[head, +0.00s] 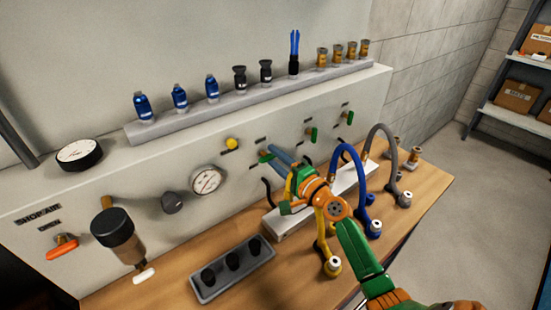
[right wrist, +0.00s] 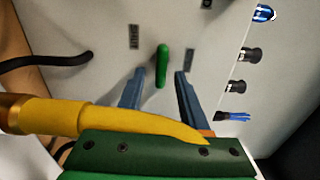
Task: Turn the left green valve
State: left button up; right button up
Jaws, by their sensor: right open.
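The left green valve (head: 265,157) is a small green handle on the pale panel, partly covered by my right gripper in the head view. My right gripper (head: 272,151) is open, with its blue-grey fingers reaching to the panel at that valve. In the right wrist view, a green handle (right wrist: 162,62) stands lengthwise between the two open fingers (right wrist: 159,80), with a gap on each side. Whether the fingertips touch the panel cannot be told. Two more green valves, the middle one (head: 312,134) and the right one (head: 349,118), are further right. My left gripper is not in view.
A yellow hose (head: 320,225) hangs close beside my right gripper; it also crosses the right wrist view (right wrist: 110,122). A blue hose (head: 362,185) and a grey hose (head: 391,150) stand to its right. A grey tray (head: 205,292) sits on the wooden bench. Fittings line the ledge (head: 210,123) above.

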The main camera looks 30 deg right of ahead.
jog(key=s, duration=0.4)
jog(key=s+d, duration=0.1)
jog(key=s, duration=0.1)
jog(key=shift+s+b, duration=0.35)
jog(key=shift+s, duration=0.05)
